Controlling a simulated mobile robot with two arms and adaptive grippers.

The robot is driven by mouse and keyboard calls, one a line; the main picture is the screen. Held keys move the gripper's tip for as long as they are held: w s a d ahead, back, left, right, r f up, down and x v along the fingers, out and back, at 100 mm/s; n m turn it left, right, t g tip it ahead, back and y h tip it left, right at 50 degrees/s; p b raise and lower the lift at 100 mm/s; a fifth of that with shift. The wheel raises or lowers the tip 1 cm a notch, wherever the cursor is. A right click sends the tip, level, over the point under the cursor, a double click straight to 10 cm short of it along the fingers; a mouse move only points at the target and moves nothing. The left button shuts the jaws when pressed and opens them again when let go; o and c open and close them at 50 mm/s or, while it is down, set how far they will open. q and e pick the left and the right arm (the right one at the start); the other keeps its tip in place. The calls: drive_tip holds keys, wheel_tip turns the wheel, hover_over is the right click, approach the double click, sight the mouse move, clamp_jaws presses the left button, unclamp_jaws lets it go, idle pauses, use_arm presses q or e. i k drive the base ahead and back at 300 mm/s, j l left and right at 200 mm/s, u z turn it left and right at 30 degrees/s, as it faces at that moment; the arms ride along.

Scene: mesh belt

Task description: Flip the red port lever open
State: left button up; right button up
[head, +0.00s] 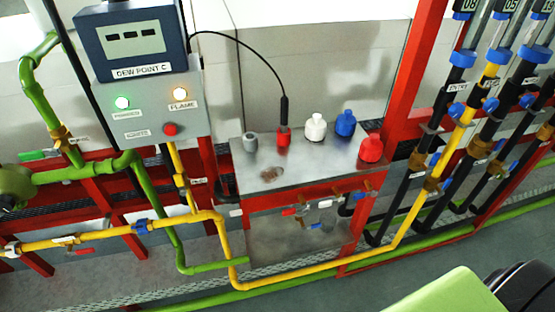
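A small valve lever with a red handle (290,211) sits on the front of the metal cabinet (262,178), below its top. The handle lies roughly sideways, pointing left from its fitting. A white-handled lever (325,203) and a blue-handled lever (360,195) stand in the same row to its right. On the cabinet top is a red port (283,138) with a black probe standing in it. Neither of my grippers is in view, and nothing touches the red lever.
White (315,127), blue (346,123) and red (371,148) caps stand on the cabinet top. A yellow pipe (310,280) runs low in front. A control box (150,108) stands left and a red post (408,75) right. A green and black shape fills the bottom right corner.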

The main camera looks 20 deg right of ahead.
sight(305, 209)
drive_tip(key=i+l+z, duration=0.1)
drive_tip(key=z, duration=0.7)
